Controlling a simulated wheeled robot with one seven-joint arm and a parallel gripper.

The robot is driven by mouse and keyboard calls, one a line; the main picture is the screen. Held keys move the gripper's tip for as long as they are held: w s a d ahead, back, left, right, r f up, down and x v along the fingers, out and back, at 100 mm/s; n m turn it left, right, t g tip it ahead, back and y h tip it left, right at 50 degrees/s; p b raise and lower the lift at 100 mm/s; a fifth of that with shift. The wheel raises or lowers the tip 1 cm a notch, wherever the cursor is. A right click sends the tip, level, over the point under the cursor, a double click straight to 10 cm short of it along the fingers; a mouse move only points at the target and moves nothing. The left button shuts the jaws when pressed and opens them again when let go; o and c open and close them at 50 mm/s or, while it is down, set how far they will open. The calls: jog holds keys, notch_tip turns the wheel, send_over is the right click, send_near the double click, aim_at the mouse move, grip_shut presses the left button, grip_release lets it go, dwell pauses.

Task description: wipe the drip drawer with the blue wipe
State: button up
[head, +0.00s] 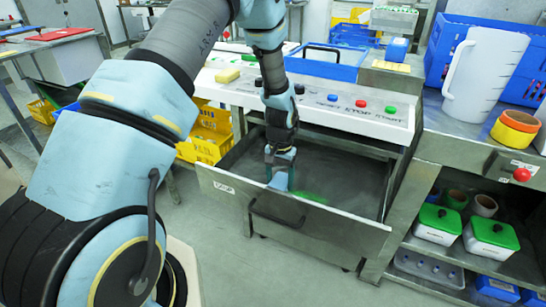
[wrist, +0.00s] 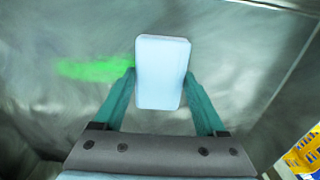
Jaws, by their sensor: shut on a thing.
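My gripper (head: 280,162) points down into the open grey metal drip drawer (head: 330,238). Its teal fingers are shut on the pale blue wipe (head: 279,181), a rounded block that also shows between the fingertips in the wrist view (wrist: 162,72). A bright green smear (head: 312,197) lies on the drawer floor just right of the wipe in the head view. In the wrist view the smear (wrist: 92,69) is left of the wipe and reaches close to its edge. I cannot tell whether the wipe touches the floor.
The drawer's walls surround my gripper, and its front has a black handle (head: 276,214). Above is a panel with coloured buttons (head: 361,103). A blue tray (head: 325,62) sits behind it. Yellow crates (head: 207,137) stand left, and a shelf with green-lidded boxes (head: 438,220) stands right.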

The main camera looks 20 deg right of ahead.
jog(key=shift+r+p, duration=2.55)
jog(key=shift+r, duration=1.5)
